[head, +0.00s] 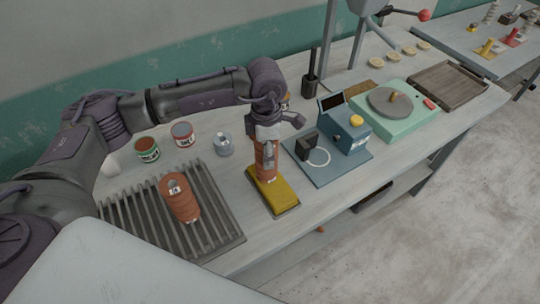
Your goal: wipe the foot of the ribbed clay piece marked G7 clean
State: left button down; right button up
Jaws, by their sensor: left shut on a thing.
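My left gripper (266,132) reaches in from the left and points down. It is shut on an upright orange-brown ribbed clay piece (266,165). The foot of this piece is at the yellow sponge-like pad (283,197) on the table. I cannot tell whether it presses on the pad or hovers just above it. The mark is too small to read, and I see no readable mark on the held piece. My right gripper is out of view.
The slatted grey rack (225,238) lies left of the pad. Two paint-like tins (148,153) and a glass jar (223,147) stand behind it. A blue device (345,134) on a plate and a green turntable unit (408,125) are to the right. The table's front edge is close to the pad.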

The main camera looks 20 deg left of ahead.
pick_arm(q)
jog(key=s+d, duration=0.4)
jog(key=d, duration=0.1)
jog(key=shift+d+b, duration=0.15)
jog(key=shift+b, duration=0.25)
dwell(1.0)
jog(key=w+a+b, duration=0.5)
jog(key=a+b, duration=0.1)
jog(key=b, duration=0.1)
jog(key=shift+a, duration=0.2)
dwell(3.9)
jog(key=shift+r, duration=0.1)
jog(key=shift+s+r+p, duration=0.1)
jog(key=shift+r+p, duration=1.45)
jog(key=shift+r, duration=1.95)
